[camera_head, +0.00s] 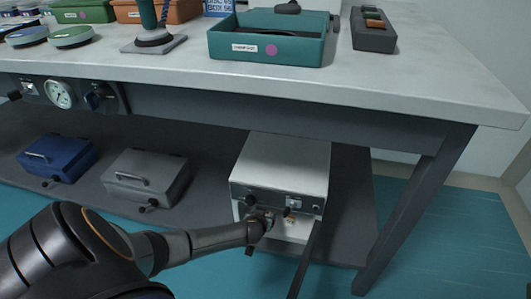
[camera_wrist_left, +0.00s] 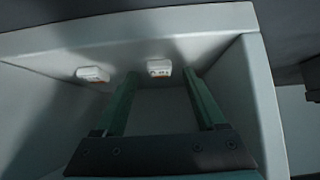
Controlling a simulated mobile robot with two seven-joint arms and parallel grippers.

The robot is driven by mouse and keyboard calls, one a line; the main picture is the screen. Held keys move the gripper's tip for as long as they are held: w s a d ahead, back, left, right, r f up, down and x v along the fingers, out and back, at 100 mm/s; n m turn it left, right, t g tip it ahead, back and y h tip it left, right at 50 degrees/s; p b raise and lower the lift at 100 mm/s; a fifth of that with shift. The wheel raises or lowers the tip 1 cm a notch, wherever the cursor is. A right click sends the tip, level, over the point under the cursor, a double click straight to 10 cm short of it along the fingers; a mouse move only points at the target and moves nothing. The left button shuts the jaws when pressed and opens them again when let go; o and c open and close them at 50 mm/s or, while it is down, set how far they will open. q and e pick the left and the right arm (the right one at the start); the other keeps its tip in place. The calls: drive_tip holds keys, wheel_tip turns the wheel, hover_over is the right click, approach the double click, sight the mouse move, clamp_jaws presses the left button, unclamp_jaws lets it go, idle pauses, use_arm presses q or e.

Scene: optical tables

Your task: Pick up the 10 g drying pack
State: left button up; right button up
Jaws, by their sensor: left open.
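Two small white packs with orange-red marks lie inside the white cabinet (camera_head: 287,160), seen in the left wrist view: one at the left (camera_wrist_left: 92,74), one nearer the middle (camera_wrist_left: 158,68). Their print is too small to read, so I cannot tell which is the 10 g drying pack. My left gripper (camera_wrist_left: 160,74) is open and empty, its green fingers reaching into the compartment. The middle pack shows between the fingertips, apparently beyond them; the left pack is outside the left finger. In the head view my left gripper (camera_head: 266,221) is at the cabinet's front opening, mostly hidden.
The cabinet's dark door (camera_head: 305,262) stands open to the right of my gripper. A grey case (camera_head: 146,178) and a blue case (camera_head: 57,159) stand on the lower shelf. The tabletop (camera_head: 420,75) overhangs, with a table leg (camera_head: 410,215) at right. A green tray (camera_head: 266,42) is above.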

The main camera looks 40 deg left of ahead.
use_arm(q)
drive_tip(key=shift+w+a+f, duration=0.1)
drive_tip(key=shift+w+f, duration=0.05)
drive_tip(key=shift+w, duration=0.05)
drive_tip(key=shift+c, duration=0.2)
clamp_jaws()
idle(0.4)
